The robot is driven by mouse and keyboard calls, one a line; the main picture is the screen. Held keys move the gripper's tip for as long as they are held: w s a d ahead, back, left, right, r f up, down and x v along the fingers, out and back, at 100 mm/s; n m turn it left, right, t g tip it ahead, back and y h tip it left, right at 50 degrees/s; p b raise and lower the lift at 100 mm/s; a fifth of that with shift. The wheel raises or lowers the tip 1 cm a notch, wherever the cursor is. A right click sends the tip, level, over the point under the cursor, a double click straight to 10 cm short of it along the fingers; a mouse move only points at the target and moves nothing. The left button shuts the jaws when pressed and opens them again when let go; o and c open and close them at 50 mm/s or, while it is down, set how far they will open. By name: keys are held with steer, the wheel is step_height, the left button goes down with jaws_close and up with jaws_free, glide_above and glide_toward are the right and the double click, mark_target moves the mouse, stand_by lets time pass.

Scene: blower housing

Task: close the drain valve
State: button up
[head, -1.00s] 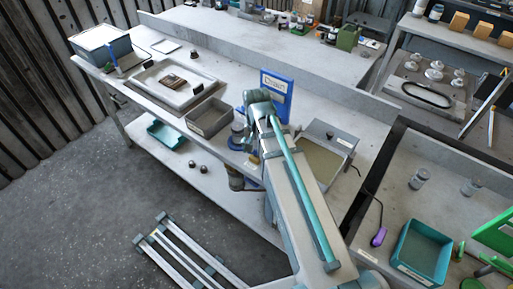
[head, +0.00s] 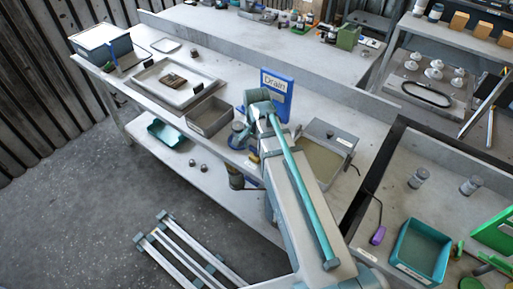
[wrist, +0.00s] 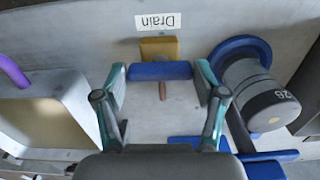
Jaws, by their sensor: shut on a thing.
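The drain valve has a blue bar handle (wrist: 160,71) lying crosswise in the wrist view, in front of a brass-yellow block (wrist: 160,48). A short copper-coloured stub (wrist: 162,91) shows below the handle. The Drain label (wrist: 158,22) above it appears upside down. My gripper (wrist: 160,76) has its teal fingers at the two ends of the handle and is shut on it. In the head view a blue panel marked Drain (head: 276,95) stands behind my arm, which hides the handle and my fingers there.
Right of the handle, a grey cylinder (wrist: 262,98) sits by a blue ring (wrist: 238,50), close to my right finger. A pale-walled tray (wrist: 75,87) is at left. In the head view, a grey bin (head: 209,117) and a shallow tray (head: 325,158) flank my arm.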

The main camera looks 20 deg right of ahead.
mark_target(256, 149)
steer(key=o, duration=1.1)
steer(key=shift+o, duration=0.2)
step_height(256, 149, up, 12)
steer(key=shift+a, duration=0.1)
stand_by(0.3)
